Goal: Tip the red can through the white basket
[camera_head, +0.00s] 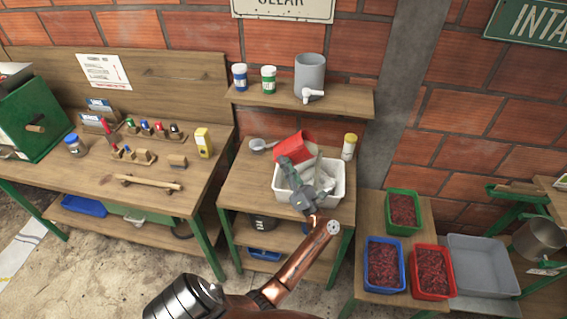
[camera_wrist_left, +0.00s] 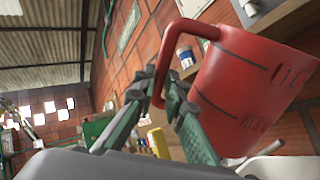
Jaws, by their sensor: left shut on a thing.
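The red can (camera_head: 293,147) is a measuring jug with dark level marks and a side handle. It is tilted above the white basket (camera_head: 337,195) in the head view. In the left wrist view the can (camera_wrist_left: 245,85) fills the right side. My left gripper (camera_head: 312,165) is shut on the can's handle, which passes between its fingers (camera_wrist_left: 168,95). The white basket stands on the small wooden table below the can; a pale cloth-like thing shows inside it, partly hidden by my gripper. The can's inside is hidden. My right gripper is not in view.
A yellow-capped bottle (camera_head: 349,147) stands beside the basket, and a grey scoop (camera_head: 258,145) lies behind it. A shelf (camera_head: 334,101) above holds two jars and a grey container with a tap (camera_head: 309,77). Trays of red fruit (camera_head: 432,272) stand at right.

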